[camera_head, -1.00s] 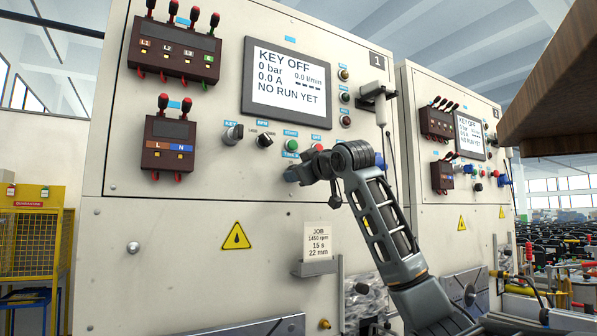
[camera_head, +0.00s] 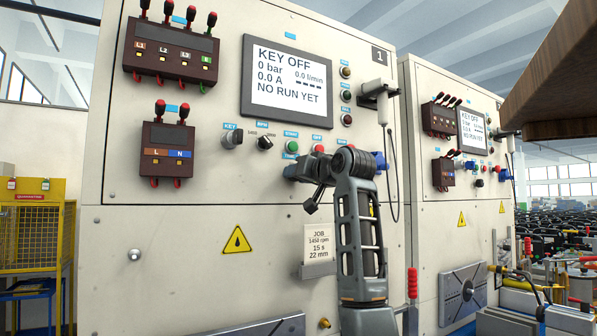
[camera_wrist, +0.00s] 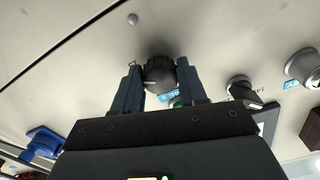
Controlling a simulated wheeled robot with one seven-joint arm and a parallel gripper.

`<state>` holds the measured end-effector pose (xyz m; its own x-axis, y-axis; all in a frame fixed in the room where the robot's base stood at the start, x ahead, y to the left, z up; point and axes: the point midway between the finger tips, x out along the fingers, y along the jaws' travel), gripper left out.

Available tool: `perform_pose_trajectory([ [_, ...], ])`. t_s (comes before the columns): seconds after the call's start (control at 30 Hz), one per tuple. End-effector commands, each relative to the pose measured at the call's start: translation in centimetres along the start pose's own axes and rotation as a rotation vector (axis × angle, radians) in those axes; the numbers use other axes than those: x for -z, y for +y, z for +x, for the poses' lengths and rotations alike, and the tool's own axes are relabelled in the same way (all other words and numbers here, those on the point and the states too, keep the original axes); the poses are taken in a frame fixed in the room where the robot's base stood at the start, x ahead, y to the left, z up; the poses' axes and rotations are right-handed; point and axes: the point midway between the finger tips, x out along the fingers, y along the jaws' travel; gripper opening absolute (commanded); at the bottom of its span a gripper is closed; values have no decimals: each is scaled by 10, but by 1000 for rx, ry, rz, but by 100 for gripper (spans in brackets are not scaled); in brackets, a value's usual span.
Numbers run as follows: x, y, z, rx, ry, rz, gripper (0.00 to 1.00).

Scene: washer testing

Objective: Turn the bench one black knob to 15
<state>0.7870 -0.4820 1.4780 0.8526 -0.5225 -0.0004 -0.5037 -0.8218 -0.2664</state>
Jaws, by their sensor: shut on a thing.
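Bench one (camera_head: 190,215) is the left cream panel, marked 1. My gripper (camera_head: 297,170) is at its front, below the green button (camera_head: 291,147). In the wrist view, a ribbed black knob (camera_wrist: 160,73) sits between the two fingers of my gripper (camera_wrist: 158,82), which are shut on its sides. The gripper and arm hide this knob in the head view. Its pointer and scale cannot be read; only part of a blue label shows. Another black knob, marked RPM (camera_head: 265,143), is up and left of the gripper, beside the key switch (camera_head: 232,138).
The screen (camera_head: 288,83) reads KEY OFF and NO RUN YET. A job card (camera_head: 319,242) below lists 15 s. A red button (camera_head: 318,150) is close to my wrist. A cable hangs at right. Bench two (camera_head: 455,220) stands to the right; a brown wooden edge (camera_head: 560,90) juts in at upper right.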

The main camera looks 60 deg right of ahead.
Motion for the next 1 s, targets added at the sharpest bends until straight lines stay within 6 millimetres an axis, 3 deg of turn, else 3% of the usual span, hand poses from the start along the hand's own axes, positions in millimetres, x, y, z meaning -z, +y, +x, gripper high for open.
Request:
perform_pose_trajectory([
  [0.7, 0, 0, 0, -1, -1, 75, 11],
  [0.73, 0, 0, 0, -1, -1, 75, 45],
  [1.0, 0, 0, 0, 0, 0, 74, 67],
])
